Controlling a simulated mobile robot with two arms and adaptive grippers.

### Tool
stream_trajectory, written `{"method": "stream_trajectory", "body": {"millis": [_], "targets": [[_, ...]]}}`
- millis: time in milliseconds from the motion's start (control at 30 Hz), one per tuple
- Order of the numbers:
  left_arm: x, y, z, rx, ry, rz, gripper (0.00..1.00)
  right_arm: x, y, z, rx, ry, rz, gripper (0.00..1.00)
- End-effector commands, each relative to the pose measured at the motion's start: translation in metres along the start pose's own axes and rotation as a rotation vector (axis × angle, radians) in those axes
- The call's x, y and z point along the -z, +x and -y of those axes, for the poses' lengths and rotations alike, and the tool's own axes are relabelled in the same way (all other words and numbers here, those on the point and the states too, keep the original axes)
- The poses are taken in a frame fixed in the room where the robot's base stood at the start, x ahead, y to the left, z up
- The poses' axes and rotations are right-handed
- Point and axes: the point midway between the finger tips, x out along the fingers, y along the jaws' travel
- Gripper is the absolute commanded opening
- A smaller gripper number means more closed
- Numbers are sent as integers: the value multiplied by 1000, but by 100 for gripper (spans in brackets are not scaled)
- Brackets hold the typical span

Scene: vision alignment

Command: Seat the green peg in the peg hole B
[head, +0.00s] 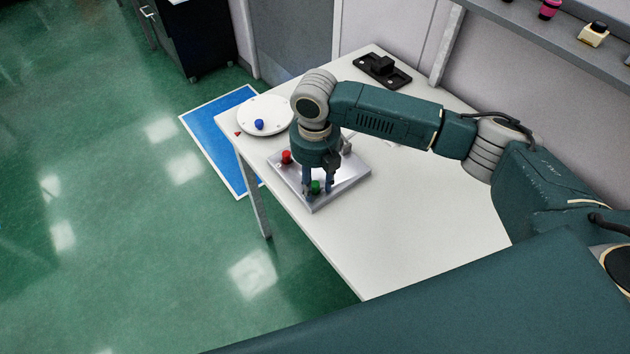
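A metal plate (347,185) lies on the white table near its left edge. The green peg (315,187) is upright at the plate's front part. My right gripper (317,190) points down over the plate, with its fingers on either side of the green peg. The fingers look wider apart than the peg, so it appears open. I cannot tell whether the peg is in a hole, and hole B's label cannot be read. A red peg (286,157) stands at the plate's left corner. A grey peg-like part (347,145) shows behind the gripper. My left gripper is not in view.
A round white disc (265,112) with a blue piece (259,124) sits at the table's (420,225) far left. A small red piece (238,134) lies near it. A black fixture (382,70) is at the back. The table's front right is clear.

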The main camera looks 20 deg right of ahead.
Motion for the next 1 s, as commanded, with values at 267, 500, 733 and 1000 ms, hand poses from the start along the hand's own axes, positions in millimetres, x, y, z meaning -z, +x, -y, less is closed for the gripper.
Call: {"method": "stream_trajectory", "body": {"millis": [267, 500, 733, 1000], "targets": [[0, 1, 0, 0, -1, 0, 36, -1, -6, -1, -2, -1, 3, 36], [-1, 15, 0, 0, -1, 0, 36, -2, -47, -1, -4, -1, 6, 36], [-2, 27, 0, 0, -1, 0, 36, -1, -95, -1, -3, -1, 3, 36], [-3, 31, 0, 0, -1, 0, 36, 0, -122, 0, -1, 0, 1, 36]]}}
